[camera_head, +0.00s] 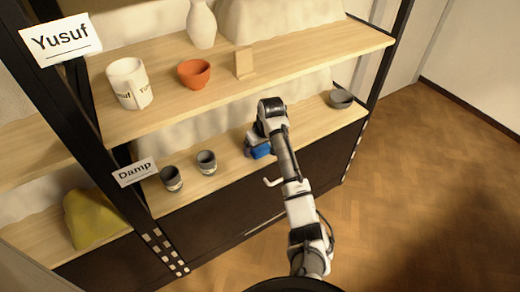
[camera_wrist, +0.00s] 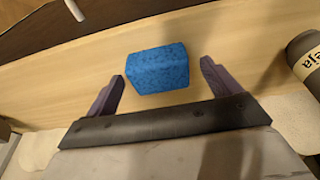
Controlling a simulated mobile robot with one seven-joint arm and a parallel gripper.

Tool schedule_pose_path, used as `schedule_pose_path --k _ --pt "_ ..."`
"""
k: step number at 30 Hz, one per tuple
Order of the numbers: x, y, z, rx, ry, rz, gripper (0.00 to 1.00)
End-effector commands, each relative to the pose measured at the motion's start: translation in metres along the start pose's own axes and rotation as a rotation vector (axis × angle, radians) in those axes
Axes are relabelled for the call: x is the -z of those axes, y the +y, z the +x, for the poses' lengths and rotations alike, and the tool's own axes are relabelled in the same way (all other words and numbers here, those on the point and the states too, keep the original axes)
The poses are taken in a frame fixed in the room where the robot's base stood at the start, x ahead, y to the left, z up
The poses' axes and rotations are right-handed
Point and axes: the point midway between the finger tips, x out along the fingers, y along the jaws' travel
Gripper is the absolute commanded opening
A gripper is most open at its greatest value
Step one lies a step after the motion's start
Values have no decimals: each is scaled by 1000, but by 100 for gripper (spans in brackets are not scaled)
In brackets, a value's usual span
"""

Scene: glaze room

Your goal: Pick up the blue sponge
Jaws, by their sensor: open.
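The blue sponge (camera_wrist: 158,69) lies on the light wooden shelf board, between and just beyond my gripper's two fingertips in the wrist view. My gripper (camera_wrist: 160,82) is open, with bare wood showing between each finger and the sponge, and nothing is in its jaws. In the head view my arm reaches to the lower shelf, and part of the blue sponge (camera_head: 259,151) shows beside the end of the arm. The fingers themselves are hidden there.
Two dark cups (camera_head: 171,178) (camera_head: 206,162) stand left of the sponge on the lower shelf (camera_head: 225,176), and a grey bowl (camera_head: 341,98) stands at its right end. The upper shelf (camera_head: 290,52) holds a white mug (camera_head: 129,83), an orange bowl (camera_head: 194,73) and a vase (camera_head: 201,25).

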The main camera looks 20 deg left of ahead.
Motion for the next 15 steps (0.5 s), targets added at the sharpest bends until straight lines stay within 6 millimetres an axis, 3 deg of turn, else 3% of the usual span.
schedule_pose_path --k 2,13,15 --pt "0 0 0 0 0 0 89" --pt "0 0 0 0 0 0 42" --pt "0 0 0 0 1 0 41"
